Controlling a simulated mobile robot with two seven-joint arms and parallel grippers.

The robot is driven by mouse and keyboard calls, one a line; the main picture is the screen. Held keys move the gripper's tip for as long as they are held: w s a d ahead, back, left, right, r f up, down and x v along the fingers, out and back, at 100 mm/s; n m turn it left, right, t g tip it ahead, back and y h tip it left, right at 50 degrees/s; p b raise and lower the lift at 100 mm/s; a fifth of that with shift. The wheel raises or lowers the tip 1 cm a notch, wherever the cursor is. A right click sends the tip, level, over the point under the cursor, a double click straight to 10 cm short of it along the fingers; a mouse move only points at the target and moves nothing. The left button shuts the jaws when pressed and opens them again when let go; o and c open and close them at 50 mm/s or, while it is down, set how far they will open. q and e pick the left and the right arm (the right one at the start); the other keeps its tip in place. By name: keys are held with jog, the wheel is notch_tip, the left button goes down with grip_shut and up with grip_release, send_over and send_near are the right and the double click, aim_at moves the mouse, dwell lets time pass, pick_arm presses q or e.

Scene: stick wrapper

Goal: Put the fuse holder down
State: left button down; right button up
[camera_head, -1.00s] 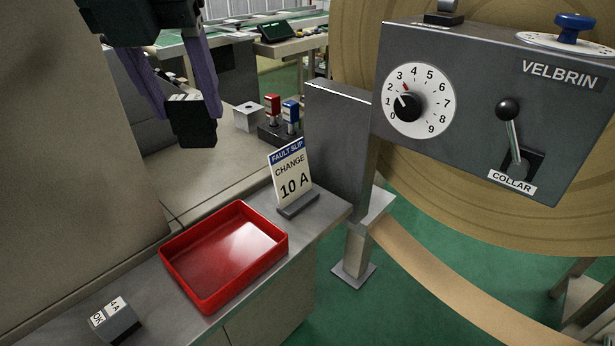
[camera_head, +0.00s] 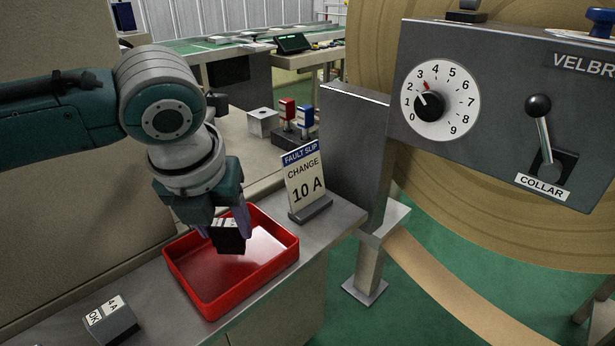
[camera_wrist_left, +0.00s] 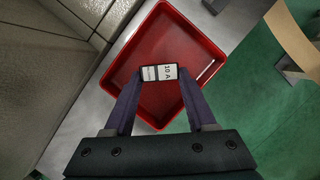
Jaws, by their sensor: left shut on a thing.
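The fuse holder (camera_head: 230,241) is a dark block with a white label. My left gripper (camera_head: 225,231) is shut on it, with a purple finger on either side. In the left wrist view the holder (camera_wrist_left: 159,73) sits between the fingertips and its label reads 10 A. It is over the inside of the red tray (camera_head: 285,262); I cannot tell whether it touches the tray floor. My right gripper is not in view.
A second block labelled 4 A OK (camera_head: 110,322) lies on the grey counter left of the tray. A fault slip sign (camera_head: 304,182) reading CHANGE 10 A stands behind the tray. A grey post (camera_head: 352,150) and dial panel (camera_head: 500,110) are to the right.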

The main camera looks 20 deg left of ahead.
pick_arm(q)
jog(key=shift+f, duration=0.75)
jog(key=shift+c, duration=1.1)
grip_release()
